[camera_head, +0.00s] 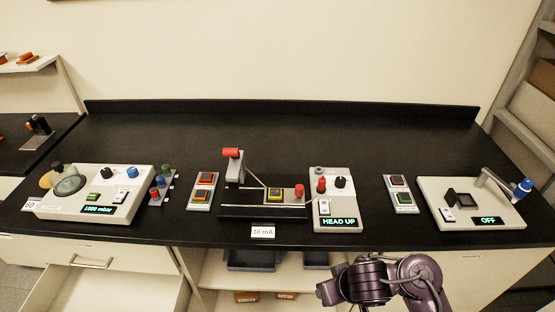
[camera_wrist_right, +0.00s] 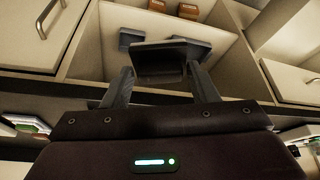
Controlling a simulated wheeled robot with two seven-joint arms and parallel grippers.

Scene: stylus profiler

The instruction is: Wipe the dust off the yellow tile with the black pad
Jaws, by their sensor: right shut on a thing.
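In the head view a small yellow tile (camera_head: 275,195) with a dark middle lies on the stage of the central profiler (camera_head: 262,212); I cannot make out dust on it. My right gripper (camera_wrist_right: 162,80) is shut on a flat black pad (camera_wrist_right: 150,60), which spans between its two fingers in the right wrist view. In the head view my right arm is at the bottom right, in front of the bench and well away from the tile; its fingers are not clear there. My left gripper is not in view.
Tile trays (camera_head: 201,206) and (camera_head: 404,208) flank the profiler. A vacuum unit (camera_head: 120,182) and an "OFF" unit (camera_head: 500,212) stand farther out. The bench's back is clear.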

